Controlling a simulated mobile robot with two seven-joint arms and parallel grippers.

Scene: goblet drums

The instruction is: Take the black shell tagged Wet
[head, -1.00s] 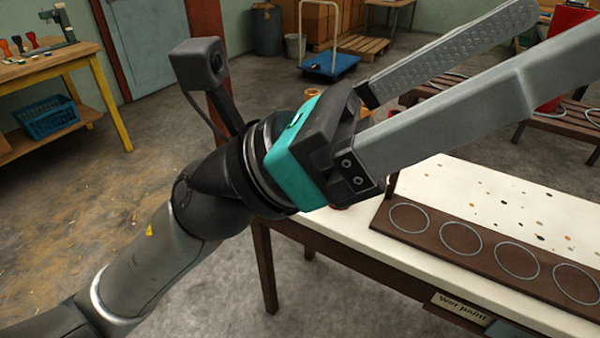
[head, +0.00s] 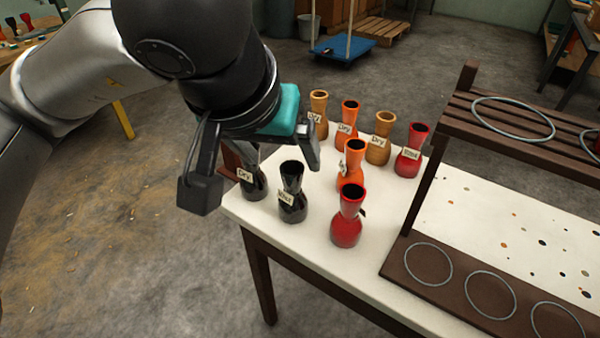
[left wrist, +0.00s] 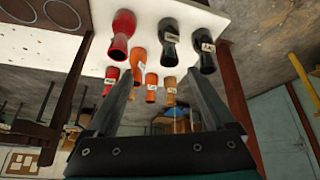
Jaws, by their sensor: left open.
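The black shell with a tag that seems to read Wet (head: 292,196) stands upright on the white table, near its front left corner. It also shows in the left wrist view (left wrist: 169,50). Another black shell, tagged Dry (head: 256,188), stands just left of it, partly hidden by my gripper; in the left wrist view it is at the right (left wrist: 206,60). My left gripper (head: 280,155) is open and empty, above and behind the two black shells. Its fingers (left wrist: 160,75) spread wide in the left wrist view. My right gripper is not in view.
A red shell (head: 346,228) and an orange shell (head: 351,178) stand right of the black ones. Several tan, orange and red shells stand behind. A brown rack (head: 455,300) with metal rings fills the table's right side. Bare floor lies left of the table.

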